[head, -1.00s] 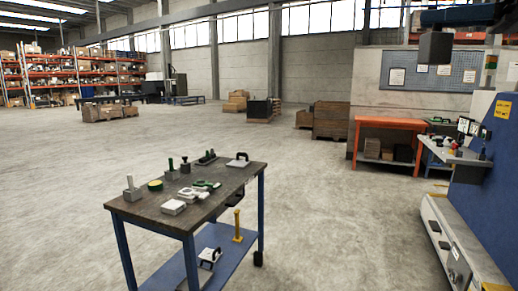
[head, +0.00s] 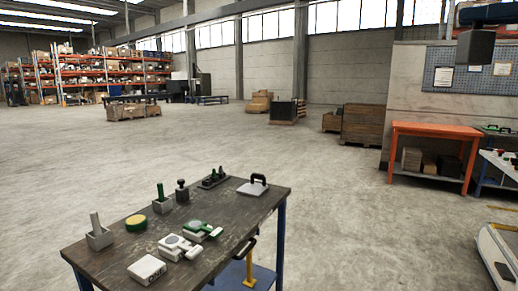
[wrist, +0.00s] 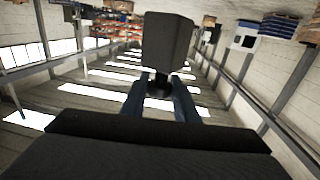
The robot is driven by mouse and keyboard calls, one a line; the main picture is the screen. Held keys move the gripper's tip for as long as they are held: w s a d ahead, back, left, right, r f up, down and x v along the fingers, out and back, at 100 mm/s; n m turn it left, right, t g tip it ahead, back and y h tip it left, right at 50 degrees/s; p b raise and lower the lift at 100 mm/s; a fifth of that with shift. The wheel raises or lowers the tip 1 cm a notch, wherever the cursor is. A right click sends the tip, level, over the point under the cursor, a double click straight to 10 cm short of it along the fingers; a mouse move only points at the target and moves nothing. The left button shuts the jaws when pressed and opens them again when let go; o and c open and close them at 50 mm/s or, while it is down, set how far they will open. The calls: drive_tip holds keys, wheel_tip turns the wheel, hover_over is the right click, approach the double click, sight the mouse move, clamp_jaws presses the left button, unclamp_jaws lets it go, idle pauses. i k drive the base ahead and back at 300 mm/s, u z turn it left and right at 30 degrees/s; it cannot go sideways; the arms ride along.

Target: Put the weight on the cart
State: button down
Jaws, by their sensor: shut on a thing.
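The weight is a dark grey block with a narrow neck. In the wrist view the weight (wrist: 167,42) is beyond my fingers, and my gripper (wrist: 160,88) is shut on its neck. In the head view the weight (head: 476,49) hangs in the air at the top right, under my blue gripper (head: 484,24). The cart (head: 105,258) is a dark-topped table with blue legs at the bottom centre. The weight is well apart from it. The cart's front edge is partly cut off by the picture.
The cart top holds several items: a grey block with a post (head: 98,235), a yellow-green disc (head: 136,223), a white box (head: 147,269) and a black-handled plate (head: 253,187). An orange bench (head: 436,132) stands at the right. Open floor (head: 110,165) lies beyond the cart.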

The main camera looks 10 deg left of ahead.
sight(237, 207)
drive_tip(key=i, duration=1.1)
drive_tip(key=u, duration=2.15)
